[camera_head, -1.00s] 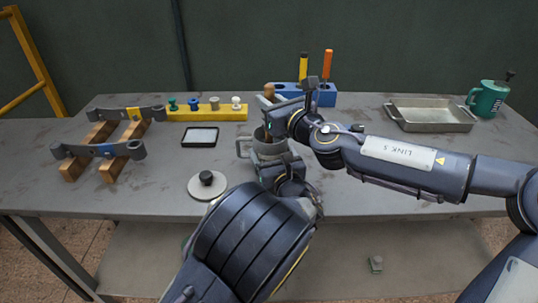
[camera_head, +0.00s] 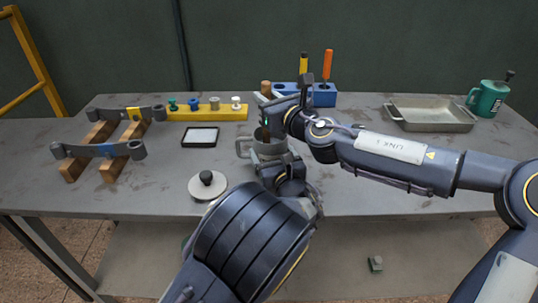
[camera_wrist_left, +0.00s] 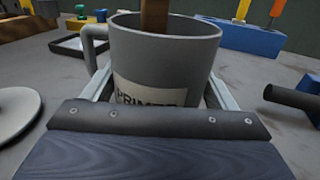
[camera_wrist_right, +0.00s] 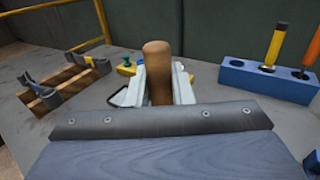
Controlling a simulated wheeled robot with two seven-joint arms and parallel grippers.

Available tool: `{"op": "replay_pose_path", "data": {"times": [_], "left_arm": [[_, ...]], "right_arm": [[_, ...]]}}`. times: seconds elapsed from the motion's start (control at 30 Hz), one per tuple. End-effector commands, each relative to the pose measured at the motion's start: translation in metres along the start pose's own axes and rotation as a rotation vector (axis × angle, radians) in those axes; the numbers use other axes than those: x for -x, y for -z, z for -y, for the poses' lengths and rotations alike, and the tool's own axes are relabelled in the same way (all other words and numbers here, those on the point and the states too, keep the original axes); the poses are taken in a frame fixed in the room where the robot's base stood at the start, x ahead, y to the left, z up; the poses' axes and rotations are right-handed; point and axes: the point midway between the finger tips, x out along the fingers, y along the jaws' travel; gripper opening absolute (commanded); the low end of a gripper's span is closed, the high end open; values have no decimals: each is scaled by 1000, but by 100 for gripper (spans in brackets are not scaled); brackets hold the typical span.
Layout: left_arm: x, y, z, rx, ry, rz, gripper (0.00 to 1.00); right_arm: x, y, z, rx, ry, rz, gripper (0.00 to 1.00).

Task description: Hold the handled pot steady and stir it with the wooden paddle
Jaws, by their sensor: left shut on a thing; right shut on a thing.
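The grey handled pot (camera_head: 262,146) stands upright on the bench, its handle on the left. In the left wrist view the pot (camera_wrist_left: 165,50) carries a label reading "PRIMER". My left gripper (camera_wrist_left: 160,92) is shut on the pot, one finger on each side. The wooden paddle (camera_wrist_right: 158,75) stands roughly upright between the fingers of my right gripper (camera_wrist_right: 160,85), which is shut on it. Its top (camera_head: 266,87) shows above the right gripper in the head view. The paddle's lower part (camera_wrist_left: 154,18) goes down into the pot; its lower end is hidden.
A round lid (camera_head: 207,186) with a black knob lies left of the pot. A black-framed tray (camera_head: 200,137), a yellow peg strip (camera_head: 205,114) and a blue tool block (camera_head: 322,95) stand behind.

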Motion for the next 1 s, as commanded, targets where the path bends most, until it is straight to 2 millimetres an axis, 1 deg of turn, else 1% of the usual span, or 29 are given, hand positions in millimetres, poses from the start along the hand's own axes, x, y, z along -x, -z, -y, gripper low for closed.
{"op": "replay_pose_path", "data": {"times": [0.03,0.13,0.57,1.0], "left_arm": [[0,0,0,0,-1,1,43],[0,0,0,0,-1,1,43],[0,0,0,0,-1,1,43],[0,0,0,0,-1,1,43]], "right_arm": [[2,0,4,1,2,0,0],[4,1,8,0,1,-1,0],[5,-2,9,1,0,0,0],[6,-32,8,3,0,0,0]]}}
